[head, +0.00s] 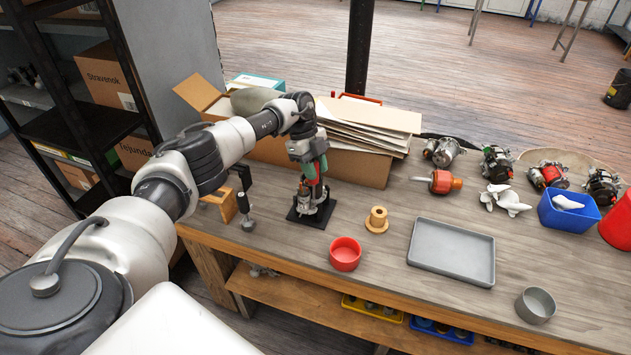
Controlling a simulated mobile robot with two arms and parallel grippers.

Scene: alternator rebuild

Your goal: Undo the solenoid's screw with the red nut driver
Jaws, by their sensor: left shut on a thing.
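My left arm reaches in from the left and its gripper (312,160) points down over the bench. It is shut on the red nut driver (309,171), whose red handle shows only in part between the jaws, beside a green patch. Directly below stands the solenoid unit (307,198), a small metal part upright on a black square base plate (319,217). The driver is upright above the unit. The screw is too small and hidden to make out, and I cannot tell whether the driver's tip touches it. My right gripper is not in view.
A cardboard box with papers (360,165) stands close behind the gripper. A red bowl (345,253), a tan spool (376,220) and a grey tray (452,250) lie to the right. Several alternator parts and a blue bin (568,213) are farther right. A dark-handled tool (246,211) stands left.

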